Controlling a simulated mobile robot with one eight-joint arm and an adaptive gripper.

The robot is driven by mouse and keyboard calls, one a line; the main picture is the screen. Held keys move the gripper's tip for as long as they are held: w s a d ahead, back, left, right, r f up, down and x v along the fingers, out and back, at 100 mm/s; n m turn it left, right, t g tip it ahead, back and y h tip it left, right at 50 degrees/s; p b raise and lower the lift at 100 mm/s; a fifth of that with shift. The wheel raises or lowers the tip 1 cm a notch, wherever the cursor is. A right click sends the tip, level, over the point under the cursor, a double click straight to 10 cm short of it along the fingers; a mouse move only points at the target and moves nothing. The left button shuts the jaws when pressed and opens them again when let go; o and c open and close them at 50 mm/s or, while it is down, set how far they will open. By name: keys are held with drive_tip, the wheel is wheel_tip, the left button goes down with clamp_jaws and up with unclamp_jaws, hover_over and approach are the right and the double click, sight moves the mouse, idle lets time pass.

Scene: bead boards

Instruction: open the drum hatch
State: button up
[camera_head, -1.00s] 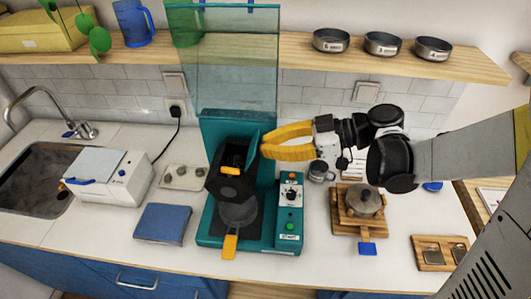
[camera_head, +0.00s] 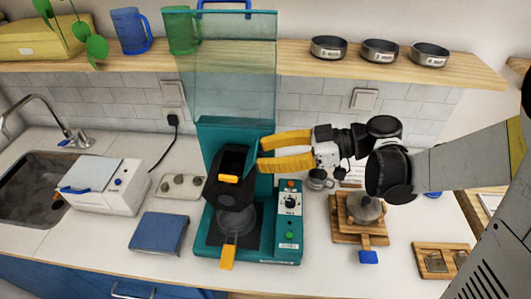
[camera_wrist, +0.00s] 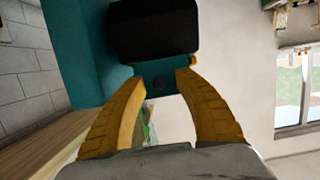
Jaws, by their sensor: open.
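A teal machine (camera_head: 260,243) stands on the counter. It carries a black hopper-like part (camera_head: 229,163) with an orange tab (camera_head: 228,179) on its front. Below is a grey rounded drum-like body (camera_head: 236,221) with an orange handle (camera_head: 227,257) at the front. I cannot tell for sure which part is the hatch. My gripper (camera_head: 260,153), with yellow fingers, is open and empty just right of the black part, close to it. In the wrist view, the open fingers (camera_wrist: 158,82) point at the teal surface and a black block (camera_wrist: 154,29) lies beyond them.
A clear panel (camera_head: 233,68) stands raised above the machine. A control box with knob and buttons (camera_head: 290,222) is at its right. A wooden stand with a grey pot (camera_head: 363,207), a blue pad (camera_head: 160,232) and a white box (camera_head: 106,186) share the counter. A shelf (camera_head: 300,58) runs behind.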

drive_tip(key=shift+d, duration=0.1)
drive_tip(key=v, duration=1.2)
